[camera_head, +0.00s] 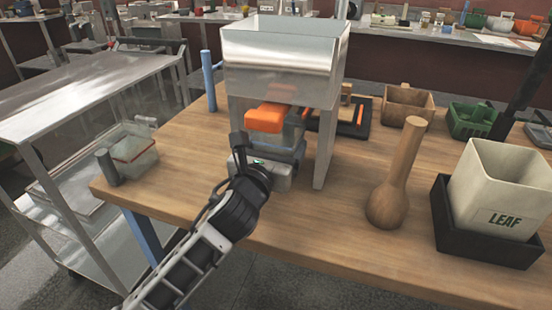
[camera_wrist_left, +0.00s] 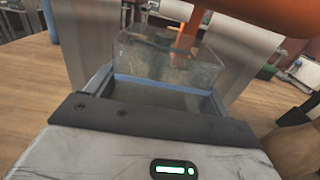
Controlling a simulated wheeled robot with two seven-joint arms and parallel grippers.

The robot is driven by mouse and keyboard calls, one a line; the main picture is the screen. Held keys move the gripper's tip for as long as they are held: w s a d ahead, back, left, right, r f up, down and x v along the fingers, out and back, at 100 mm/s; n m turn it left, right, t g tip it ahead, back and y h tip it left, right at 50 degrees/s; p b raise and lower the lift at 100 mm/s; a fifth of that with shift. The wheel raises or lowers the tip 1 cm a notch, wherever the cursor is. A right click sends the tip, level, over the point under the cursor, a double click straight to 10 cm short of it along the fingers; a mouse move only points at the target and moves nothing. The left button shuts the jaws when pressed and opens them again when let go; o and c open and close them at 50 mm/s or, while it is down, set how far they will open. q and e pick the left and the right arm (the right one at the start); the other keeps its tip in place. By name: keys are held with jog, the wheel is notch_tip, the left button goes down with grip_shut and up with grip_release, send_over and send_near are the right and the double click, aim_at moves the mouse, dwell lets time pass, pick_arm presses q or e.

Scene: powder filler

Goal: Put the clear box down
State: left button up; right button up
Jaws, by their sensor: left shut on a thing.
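My left gripper (camera_head: 262,163) reaches under the metal filler (camera_head: 285,50) and is shut on a clear box (camera_head: 291,134). In the left wrist view the clear box (camera_wrist_left: 160,65) shows just beyond the gripper's body, with see-through walls and a blue-grey edge. The orange part (camera_head: 265,117) of the filler is just above the box; it also shows in the left wrist view (camera_wrist_left: 265,14). The box's underside and the fingertips are hidden, so I cannot tell whether the box touches the table. My right gripper is not in view.
The wooden table (camera_head: 330,225) is bare in front of the filler. Another clear container (camera_head: 132,152) with a red line stands at the left edge. A wooden pestle-like tool (camera_head: 398,180) and a white LEAF bin (camera_head: 502,190) in a black tray (camera_head: 485,245) stand right.

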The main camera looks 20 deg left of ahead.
pick_arm(q)
jog(key=shift+f+b, duration=0.45)
jog(key=shift+f, duration=1.45)
jog(key=o, duration=1)
jog(key=shift+r, duration=0.15)
jog(key=s, duration=1.2)
jog(key=shift+a, duration=0.2)
